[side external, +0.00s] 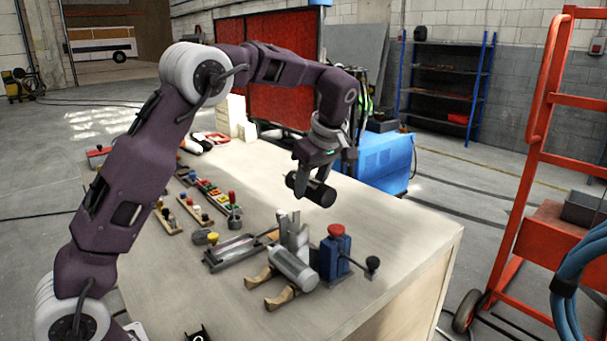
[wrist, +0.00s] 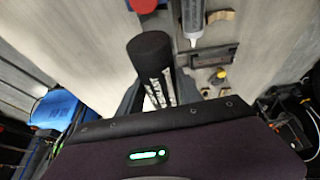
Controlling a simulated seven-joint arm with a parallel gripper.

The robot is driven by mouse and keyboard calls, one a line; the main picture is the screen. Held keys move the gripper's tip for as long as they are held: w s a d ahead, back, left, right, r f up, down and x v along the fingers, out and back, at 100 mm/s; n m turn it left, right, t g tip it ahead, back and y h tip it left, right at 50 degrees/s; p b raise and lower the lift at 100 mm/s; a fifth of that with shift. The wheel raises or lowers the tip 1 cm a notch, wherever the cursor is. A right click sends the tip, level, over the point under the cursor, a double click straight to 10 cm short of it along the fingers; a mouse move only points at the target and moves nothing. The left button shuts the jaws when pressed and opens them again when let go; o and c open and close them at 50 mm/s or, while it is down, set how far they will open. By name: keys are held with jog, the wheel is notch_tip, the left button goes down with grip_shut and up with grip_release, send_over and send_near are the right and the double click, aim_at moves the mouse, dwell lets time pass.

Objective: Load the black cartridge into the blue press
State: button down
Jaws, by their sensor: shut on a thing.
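The black cartridge (side external: 319,193) is a dark cylinder held in the air above the table, tilted in the side view. My gripper (side external: 314,172) is shut on it, and its jaws hide part of the middle. In the wrist view the cartridge (wrist: 150,50) points up the picture between the fingers (wrist: 157,92), with pale lettering on its side. The blue press (side external: 334,255) stands on the table with a red knob on top and a black ball-ended lever at its right. The cartridge is above the press and slightly left of it, apart from it.
A grey cylinder (side external: 295,267) lies beside the press near wooden cradle pieces (side external: 281,298). A grey metal fixture (side external: 232,252) lies left of it. Several small boards with coloured knobs (side external: 208,188) sit farther left. The table's right side (side external: 410,225) is clear.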

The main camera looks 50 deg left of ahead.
notch_tip(320, 180, down, 10)
dwell(0.6)
jog(key=shift+f, duration=0.9)
dwell(2.3)
jog(key=shift+c, duration=1.5)
grip_release()
notch_tip(320, 180, up, 6)
